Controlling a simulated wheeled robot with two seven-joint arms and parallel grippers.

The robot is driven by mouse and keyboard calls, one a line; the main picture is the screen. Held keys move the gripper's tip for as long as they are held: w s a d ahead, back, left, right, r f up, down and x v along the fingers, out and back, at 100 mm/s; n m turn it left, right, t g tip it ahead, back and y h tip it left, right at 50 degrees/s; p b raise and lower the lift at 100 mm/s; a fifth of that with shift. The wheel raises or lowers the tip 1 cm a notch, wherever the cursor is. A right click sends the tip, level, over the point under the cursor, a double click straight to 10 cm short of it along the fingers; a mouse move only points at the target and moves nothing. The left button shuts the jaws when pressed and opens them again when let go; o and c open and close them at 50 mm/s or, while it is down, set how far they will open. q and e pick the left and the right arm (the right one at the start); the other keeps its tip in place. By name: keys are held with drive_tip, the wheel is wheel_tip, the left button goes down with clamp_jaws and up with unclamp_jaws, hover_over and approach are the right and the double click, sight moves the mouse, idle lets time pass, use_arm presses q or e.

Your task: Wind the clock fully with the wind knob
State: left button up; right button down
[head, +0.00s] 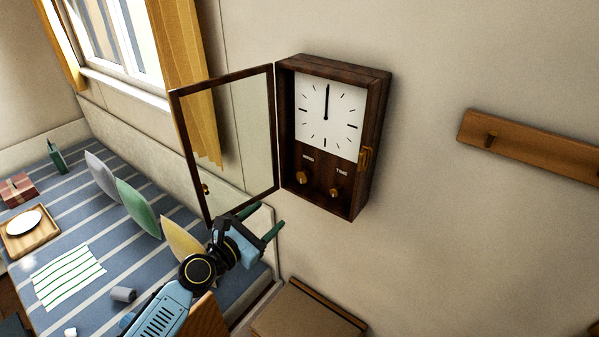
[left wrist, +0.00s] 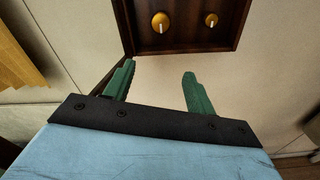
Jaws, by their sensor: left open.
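The wall clock (head: 378,110) is a dark wooden case with a white face (head: 318,125); both hands point to twelve. Its glass door (head: 180,150) stands open to the left. The brass wind knob (head: 301,178) is at the lower left inside the case, its pale mark pointing down in the left wrist view (left wrist: 160,21). A smaller brass time knob (head: 335,193) sits to its right, also in the left wrist view (left wrist: 211,19). My left gripper (head: 268,218) is open and empty, below the case and apart from the knobs; its green fingers show in the left wrist view (left wrist: 158,72). My right gripper is out of view.
The open door's frame is close to my left gripper. A striped bed (head: 130,265) with cushions (head: 138,207) and a wooden tray (head: 52,236) lies at left. A wooden peg rail (head: 540,147) is at right.

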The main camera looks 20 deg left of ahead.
sight(301, 179)
use_arm(q)
drive_tip(key=shift+n+t+h, duration=0.3)
drive_tip(key=shift+n, duration=0.2)
drive_tip(key=x, duration=0.4)
drive_tip(key=r+b+x, duration=0.1)
drive_tip(key=x, duration=0.4)
drive_tip(key=r+x, duration=0.1)
drive_tip(key=x, duration=0.3)
drive_tip(key=shift+w+d+r+b, duration=0.15)
drive_tip(key=shift+w+r+b, duration=0.1)
drive_tip(key=shift+w+b, duration=0.05)
drive_tip(key=c, duration=1)
